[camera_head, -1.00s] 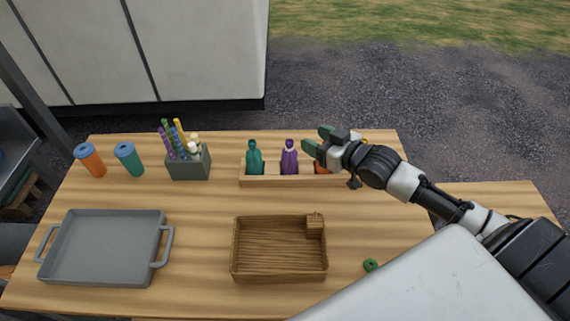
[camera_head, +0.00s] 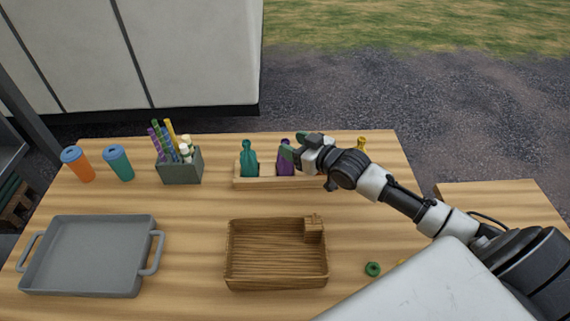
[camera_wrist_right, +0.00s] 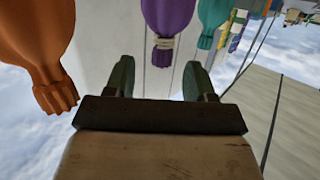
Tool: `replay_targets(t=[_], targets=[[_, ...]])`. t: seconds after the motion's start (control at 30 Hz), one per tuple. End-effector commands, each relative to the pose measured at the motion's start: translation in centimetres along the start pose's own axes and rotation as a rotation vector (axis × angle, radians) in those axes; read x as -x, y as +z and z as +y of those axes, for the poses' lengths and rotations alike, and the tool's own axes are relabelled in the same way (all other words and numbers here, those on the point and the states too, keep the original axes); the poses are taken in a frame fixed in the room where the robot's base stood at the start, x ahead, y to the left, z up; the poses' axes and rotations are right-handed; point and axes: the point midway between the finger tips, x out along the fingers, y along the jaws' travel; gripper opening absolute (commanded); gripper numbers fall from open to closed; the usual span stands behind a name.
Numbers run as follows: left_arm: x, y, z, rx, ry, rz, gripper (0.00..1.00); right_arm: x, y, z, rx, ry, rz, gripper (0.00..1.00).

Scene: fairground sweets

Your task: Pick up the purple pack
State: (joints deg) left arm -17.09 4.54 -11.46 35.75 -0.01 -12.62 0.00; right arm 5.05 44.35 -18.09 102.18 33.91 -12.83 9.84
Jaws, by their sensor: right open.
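The purple pack (camera_head: 285,160) stands upright in the wooden rack (camera_head: 262,183) at the back of the table. A teal pack (camera_head: 248,160) stands to its left. My right gripper (camera_head: 291,149) is open beside the purple pack's upper part and partly covers it. In the right wrist view the purple pack (camera_wrist_right: 168,15) appears beyond the open fingers (camera_wrist_right: 158,78), with a tied neck and no visible contact. An orange pack (camera_wrist_right: 38,50) is at the left there, and the teal pack (camera_wrist_right: 212,18) is at the right. My left gripper is not in view.
A grey holder (camera_head: 181,172) with several coloured sticks stands left of the rack. Orange (camera_head: 78,164) and teal (camera_head: 118,163) cups stand further left. A grey tray (camera_head: 88,258) and a wooden box (camera_head: 276,282) occupy the front. A green ring (camera_head: 373,269) lies at the right.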

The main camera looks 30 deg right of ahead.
Motion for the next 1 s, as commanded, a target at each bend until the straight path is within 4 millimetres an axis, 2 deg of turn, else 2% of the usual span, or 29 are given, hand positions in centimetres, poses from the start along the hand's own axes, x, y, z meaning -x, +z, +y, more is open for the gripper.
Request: replay_targets(t=[0.4, 0.7, 0.77, 1.0], targets=[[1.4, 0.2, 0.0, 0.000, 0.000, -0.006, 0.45, -4.7, 0.2, -0.1, -0.001, 0.000, 0.001, 0.55], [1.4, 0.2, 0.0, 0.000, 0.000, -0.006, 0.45, -5.2, 0.3, -0.2, 0.000, 0.000, 0.000, 0.55], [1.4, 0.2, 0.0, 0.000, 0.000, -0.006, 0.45, -5.2, 0.3, -0.2, 0.000, 0.000, 0.000, 0.49], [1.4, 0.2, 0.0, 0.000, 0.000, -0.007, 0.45, -5.2, 0.3, -0.2, 0.000, 0.000, 0.000, 0.12]])
